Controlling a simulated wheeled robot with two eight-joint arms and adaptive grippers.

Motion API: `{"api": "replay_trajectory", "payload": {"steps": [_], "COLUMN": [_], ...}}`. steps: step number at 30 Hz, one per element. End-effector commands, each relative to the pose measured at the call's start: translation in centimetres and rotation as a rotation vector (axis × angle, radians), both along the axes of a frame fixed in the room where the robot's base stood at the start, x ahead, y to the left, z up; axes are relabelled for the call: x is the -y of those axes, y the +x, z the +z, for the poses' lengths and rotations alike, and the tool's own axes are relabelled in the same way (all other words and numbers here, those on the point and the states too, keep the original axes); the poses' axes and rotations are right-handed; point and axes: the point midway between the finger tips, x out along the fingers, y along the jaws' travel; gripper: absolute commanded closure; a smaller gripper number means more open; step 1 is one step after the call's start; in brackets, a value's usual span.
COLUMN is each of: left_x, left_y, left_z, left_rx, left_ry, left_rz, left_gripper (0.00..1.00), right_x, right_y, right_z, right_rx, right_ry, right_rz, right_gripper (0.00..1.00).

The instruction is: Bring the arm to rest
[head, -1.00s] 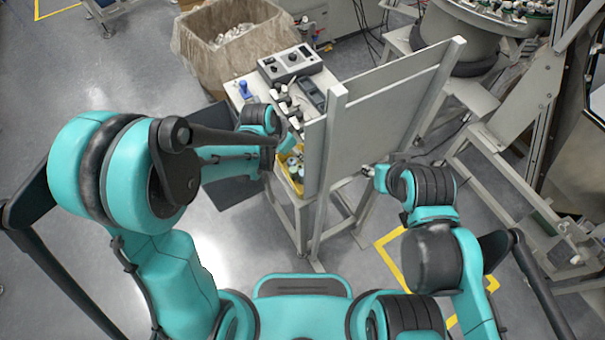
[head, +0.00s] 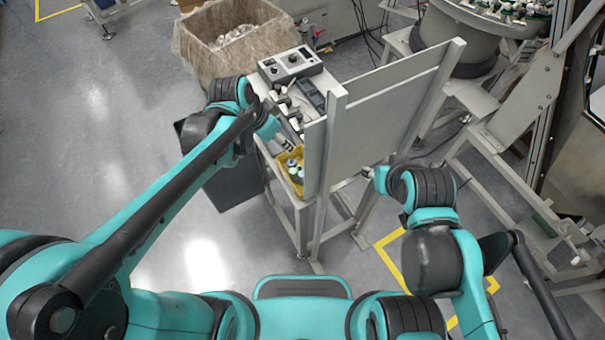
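My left arm reaches in from the left, over the front left of the small work table (head: 262,150). Its gripper (head: 285,143) is just above the back of a yellow bin (head: 284,158) holding a few white and dark pieces. The fingers are too small to tell open from shut, and I see no held piece clearly. My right gripper (head: 368,172) points left, at the lower edge of a grey upright panel (head: 385,105). Its fingers are also too small to read.
A control box (head: 290,65) and a dark tray (head: 311,95) stand on the table behind the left gripper. A large lined carton (head: 215,60) stands behind at the left.

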Motion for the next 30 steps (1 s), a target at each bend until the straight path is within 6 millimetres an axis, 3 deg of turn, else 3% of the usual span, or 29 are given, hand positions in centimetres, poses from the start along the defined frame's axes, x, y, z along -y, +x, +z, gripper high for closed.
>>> {"api": "replay_trajectory", "payload": {"steps": [11,14,24,30], "left_x": [-0.4,-1.9,-9.3,-11.4], "left_y": [-0.4,-1.6,-9.0,-11.3], "left_z": [0.0,0.0,-1.9,-3.2], "left_rx": [0.005,0.021,0.149,0.205], "left_ry": [0.000,0.001,-0.043,-0.080], "left_rz": [0.025,0.108,0.591,0.750], "left_gripper": [0.52,0.52,0.52,0.52], "right_x": [0.0,0.0,0.0,0.0], "right_y": [0.0,0.0,0.0,0.0], "right_z": [-0.3,-1.2,-5.5,-6.6], "right_rx": [0.000,0.000,0.000,0.000], "right_ry": [0.000,0.000,0.000,0.000], "right_rz": [0.000,0.000,0.000,0.000], "right_gripper": [0.60,0.60,0.60,0.60]}}
